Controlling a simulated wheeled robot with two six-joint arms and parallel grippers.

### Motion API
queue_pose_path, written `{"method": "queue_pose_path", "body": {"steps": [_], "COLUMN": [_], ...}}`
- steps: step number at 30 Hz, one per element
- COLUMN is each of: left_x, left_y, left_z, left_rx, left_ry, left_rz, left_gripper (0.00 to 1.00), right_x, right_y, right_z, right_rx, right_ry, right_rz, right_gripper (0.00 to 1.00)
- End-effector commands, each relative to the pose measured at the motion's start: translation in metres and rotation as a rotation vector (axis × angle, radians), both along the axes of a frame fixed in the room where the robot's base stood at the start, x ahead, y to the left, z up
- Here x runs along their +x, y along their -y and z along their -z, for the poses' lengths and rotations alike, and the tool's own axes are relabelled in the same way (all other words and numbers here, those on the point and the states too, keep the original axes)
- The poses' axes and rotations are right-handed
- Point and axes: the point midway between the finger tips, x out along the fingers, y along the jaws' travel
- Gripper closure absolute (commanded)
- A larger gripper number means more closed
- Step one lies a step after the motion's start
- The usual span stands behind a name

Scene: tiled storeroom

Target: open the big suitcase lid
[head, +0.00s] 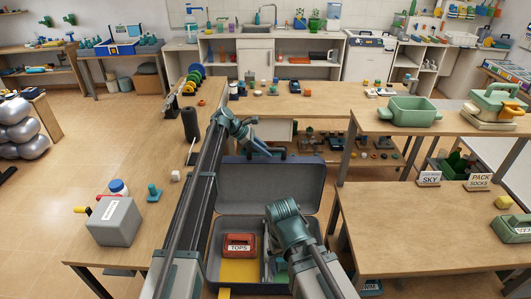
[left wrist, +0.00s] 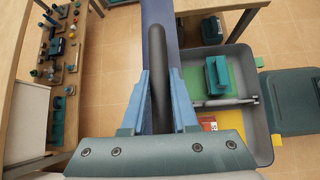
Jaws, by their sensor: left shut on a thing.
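The big suitcase stands open in the head view. Its grey-blue lid (head: 262,187) is raised, roughly upright, behind the grey base (head: 213,262). A red box labelled TOPS (head: 239,241) and a yellow piece (head: 240,270) lie in the base. My left gripper (head: 266,151) is at the lid's top edge. In the left wrist view its blue fingers (left wrist: 160,95) are shut on the dark lid handle (left wrist: 157,60), with the blue lid (left wrist: 148,12) beyond. My right wrist is over the base's right part; its fingertips (head: 272,266) are largely hidden and their opening is unclear.
Wooden tables flank the suitcase. A grey box (head: 113,221) is on the left table (head: 150,225); SKY (head: 430,178) and PACK SOCKS (head: 479,182) signs are on the right table (head: 410,225). A long table (head: 330,103) with small items stands behind the lid.

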Motion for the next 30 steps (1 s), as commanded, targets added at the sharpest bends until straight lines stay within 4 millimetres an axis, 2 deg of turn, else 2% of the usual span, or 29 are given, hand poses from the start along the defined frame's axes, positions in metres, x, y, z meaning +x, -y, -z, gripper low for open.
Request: {"method": "queue_pose_path", "body": {"steps": [16,17,21,30], "left_x": [0.0048,0.0048,0.0044,0.0039], "left_y": [-0.0001,-0.0001,-0.0001,-0.0009], "left_z": [-0.0006,-0.0006,-0.0006,-0.0017], "left_rx": [-0.002,-0.002,-0.001,-0.001], "left_ry": [0.003,0.003,0.001,0.001], "left_rz": [-0.001,-0.001,-0.001,-0.001], "left_gripper": [1.00,0.67,0.43,0.43], "right_x": [0.0000,0.0000,0.0000,0.0000], "right_y": [0.0000,0.0000,0.0000,0.0000], "right_z": [-0.0003,-0.0003,-0.0003,-0.0015], "right_rx": [0.000,0.000,0.000,0.000], "right_ry": [0.000,0.000,0.000,0.000], "right_rz": [0.000,0.000,0.000,0.000], "right_gripper": [0.14,0.14,0.14,0.14]}}
